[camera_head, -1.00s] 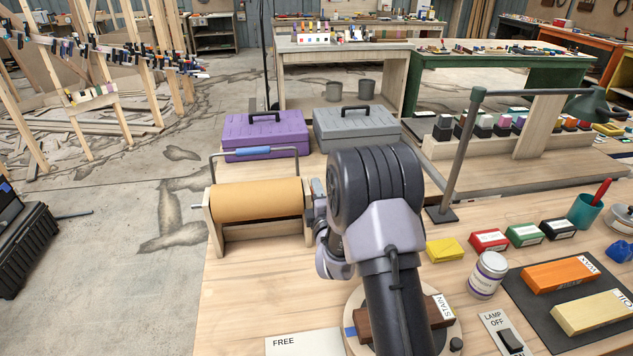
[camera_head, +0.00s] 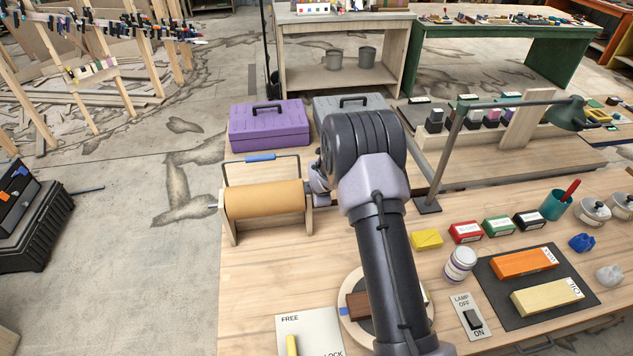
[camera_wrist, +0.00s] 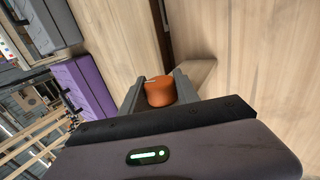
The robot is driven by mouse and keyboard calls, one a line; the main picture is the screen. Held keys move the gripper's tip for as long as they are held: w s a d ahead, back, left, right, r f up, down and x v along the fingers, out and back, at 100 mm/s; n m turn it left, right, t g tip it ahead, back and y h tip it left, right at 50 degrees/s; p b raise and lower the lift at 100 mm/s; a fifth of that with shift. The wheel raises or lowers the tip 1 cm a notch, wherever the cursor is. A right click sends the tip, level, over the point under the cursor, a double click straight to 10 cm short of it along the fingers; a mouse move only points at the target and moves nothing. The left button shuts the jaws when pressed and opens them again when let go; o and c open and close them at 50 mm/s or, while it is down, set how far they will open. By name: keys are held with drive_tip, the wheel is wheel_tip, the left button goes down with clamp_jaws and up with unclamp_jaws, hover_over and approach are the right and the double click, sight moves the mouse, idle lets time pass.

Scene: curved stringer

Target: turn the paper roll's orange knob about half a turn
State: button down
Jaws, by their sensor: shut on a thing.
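The paper roll (camera_head: 265,199) is a tan cylinder in a wooden stand at the left of the workbench, with a blue-gripped bar above it. Its orange knob (camera_wrist: 160,91) shows in the wrist view, with a small pale mark on its upper edge. My gripper (camera_wrist: 159,82) has one finger on each side of the knob and is shut on it. In the head view my arm reaches the roll's right end, and the knob is hidden there.
A purple toolbox (camera_head: 268,127) and a grey toolbox (camera_head: 350,105) stand behind the roll. A FREE/LOCK panel (camera_head: 312,322) with a yellow lever lies at the front. A lamp switch (camera_head: 473,318) and small boxes are at the right. Bare wood lies before the roll.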

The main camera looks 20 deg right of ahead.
drive_tip(key=shift+w+r+g+p, duration=0.1)
drive_tip(key=shift+r+g+p, duration=0.3)
drive_tip(key=shift+g+p, duration=0.6)
drive_tip(key=shift+f+g+y, duration=0.3)
drive_tip(key=shift+g, duration=0.3)
drive_tip(key=shift+f+g+b, duration=0.3)
drive_tip(key=shift+g+b, duration=0.3)
drive_tip(key=shift+g, duration=0.5)
drive_tip(key=shift+r+g+b, duration=0.1)
drive_tip(key=shift+g+b, duration=0.2)
drive_tip(key=shift+b, duration=0.15)
drive_tip(key=shift+s+r+y, duration=0.1)
drive_tip(key=shift+s+y, duration=0.1)
drive_tip(key=shift+y, duration=0.1)
drive_tip(key=c, duration=0.9)
unclamp_jaws()
